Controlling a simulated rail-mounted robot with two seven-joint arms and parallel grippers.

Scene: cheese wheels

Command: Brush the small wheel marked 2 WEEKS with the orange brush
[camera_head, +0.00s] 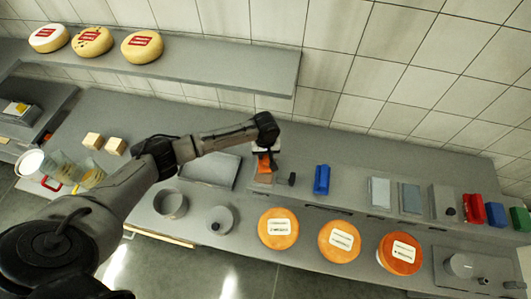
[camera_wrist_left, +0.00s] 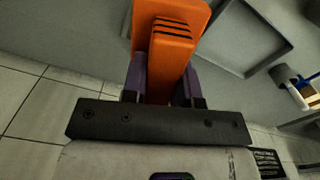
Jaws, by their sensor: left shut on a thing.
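The orange brush (camera_head: 264,166) is in my left gripper (camera_head: 268,152), near the back of the counter. In the left wrist view the two fingers are shut on the orange block of the brush (camera_wrist_left: 172,55); its bristles are not clear there. Three small orange wheels with white labels stand in a row at the counter's front: a left one (camera_head: 278,241), a middle one (camera_head: 339,254) and a right one (camera_head: 395,266). Their label text is too small to read surely. The brush is apart from them, behind the left wheel. My right gripper is not in view.
A blue block-shaped tool (camera_head: 321,180) stands right of the brush. A grey tray (camera_head: 210,171) lies left of it, with a bowl (camera_head: 170,204) and a round grey dish (camera_head: 220,219) in front. A shelf (camera_head: 215,62) holding three larger wheels overhangs the back left.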

